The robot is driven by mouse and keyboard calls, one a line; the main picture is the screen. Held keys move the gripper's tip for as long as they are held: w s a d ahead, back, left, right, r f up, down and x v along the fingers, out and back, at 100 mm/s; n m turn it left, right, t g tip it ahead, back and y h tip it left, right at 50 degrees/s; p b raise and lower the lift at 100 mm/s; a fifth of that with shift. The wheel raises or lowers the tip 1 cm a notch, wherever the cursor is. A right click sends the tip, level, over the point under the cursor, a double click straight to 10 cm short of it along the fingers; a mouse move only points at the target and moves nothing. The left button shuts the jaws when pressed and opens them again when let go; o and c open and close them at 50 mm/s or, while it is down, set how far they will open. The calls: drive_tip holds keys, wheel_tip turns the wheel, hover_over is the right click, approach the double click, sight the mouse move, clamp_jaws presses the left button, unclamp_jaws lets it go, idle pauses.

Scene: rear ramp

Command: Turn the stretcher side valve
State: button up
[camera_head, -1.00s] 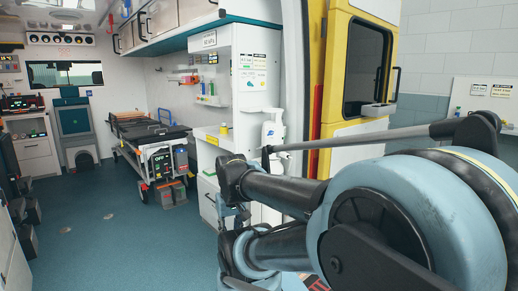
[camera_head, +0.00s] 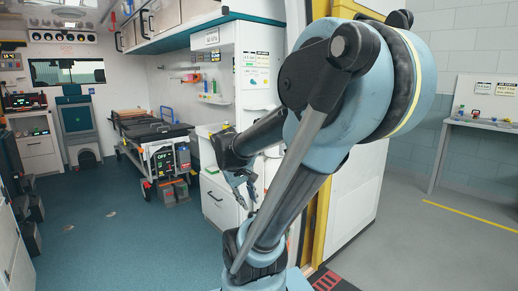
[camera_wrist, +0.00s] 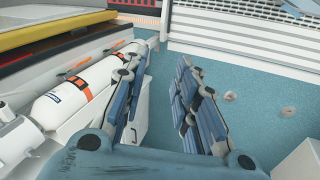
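The stretcher (camera_head: 165,145) stands inside the vehicle, left of centre in the head view, with small devices at its near end. My gripper (camera_head: 243,188) hangs near the white cabinet by the rear opening. In the wrist view my gripper (camera_wrist: 160,85) is open, its blue-padded fingers apart with nothing between them. A white cylinder (camera_wrist: 75,100) with an orange label lies left of the fingers, partly hidden by the left one. A white fitting (camera_wrist: 18,130) shows at its near end. I cannot make out a side valve for certain.
A white cabinet (camera_head: 222,195) stands close to my gripper. Yellow and red flat layers (camera_wrist: 50,35) are stacked at upper left in the wrist view. Blue floor (camera_head: 95,220) is open left of my arm. A bench (camera_head: 480,124) stands at right, outside the vehicle.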

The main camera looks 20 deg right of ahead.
drive_tip(key=w+d+r+n+h, duration=0.1)
drive_tip(key=w+d+r+h, duration=0.1)
drive_tip(key=w, duration=0.5)
drive_tip(key=w+d+r+n+h, duration=0.1)
drive_tip(key=w+d+r+h, duration=0.2)
drive_tip(key=w, duration=0.4)
drive_tip(key=w+d+r+n+h, duration=0.1)
drive_tip(key=w+d+r+h, duration=0.1)
drive_tip(key=w, duration=0.6)
drive_tip(key=w+a+f+n+t+h, duration=0.2)
drive_tip(key=w+h, duration=0.5)
drive_tip(key=w, duration=1.2)
drive_tip(key=s+x, duration=0.1)
drive_tip(key=x, duration=1.5)
drive_tip(key=shift+f+g, duration=0.3)
drive_tip(key=shift+g, duration=0.1)
drive_tip(key=shift+d, duration=0.15)
drive_tip(key=shift+c, duration=0.6)
clamp_jaws()
